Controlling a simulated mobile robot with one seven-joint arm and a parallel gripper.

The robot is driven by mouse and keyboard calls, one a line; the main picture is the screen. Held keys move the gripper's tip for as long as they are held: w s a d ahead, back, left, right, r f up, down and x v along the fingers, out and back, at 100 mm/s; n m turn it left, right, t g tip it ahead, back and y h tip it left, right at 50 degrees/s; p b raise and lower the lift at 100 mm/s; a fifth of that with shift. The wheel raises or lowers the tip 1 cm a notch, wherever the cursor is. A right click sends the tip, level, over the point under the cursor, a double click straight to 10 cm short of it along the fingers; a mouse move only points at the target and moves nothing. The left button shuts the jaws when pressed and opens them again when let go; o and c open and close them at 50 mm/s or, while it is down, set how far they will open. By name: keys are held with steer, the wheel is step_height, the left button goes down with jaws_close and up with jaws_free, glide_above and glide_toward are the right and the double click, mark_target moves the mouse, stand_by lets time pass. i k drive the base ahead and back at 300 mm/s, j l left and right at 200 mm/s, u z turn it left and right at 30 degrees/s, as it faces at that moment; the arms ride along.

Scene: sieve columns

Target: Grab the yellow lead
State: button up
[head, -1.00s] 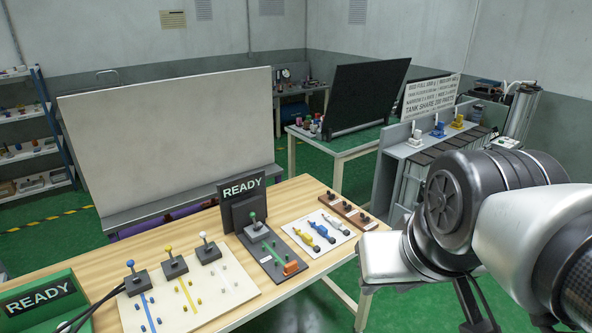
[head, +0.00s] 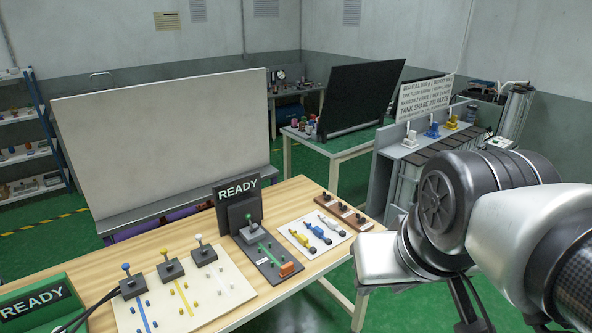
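The yellow lead (head: 301,238) lies on a white mat (head: 322,222) on the right part of the wooden table. A blue lead (head: 318,233) and a white lead (head: 333,225) lie beside it on the same mat, to its right. All three are small in the head view. My arm reaches in from the right side of the picture, and its links show large beyond the table's right edge. My gripper is not visible, and nothing touches the yellow lead.
A dark plate with a green lever and READY sign (head: 239,189) stands left of the mat. A rack with dark knobs (head: 343,212) lies behind it. A cream board (head: 184,294) with three levers fills the table's left. Bare wood (head: 290,197) shows behind the mat.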

mark_target(303, 240)
steer(key=i+l, duration=0.6)
steer(key=i, duration=0.15)
steer(key=i+l+u, duration=0.1)
steer(key=i+l, duration=0.5)
steer(key=i, duration=0.15)
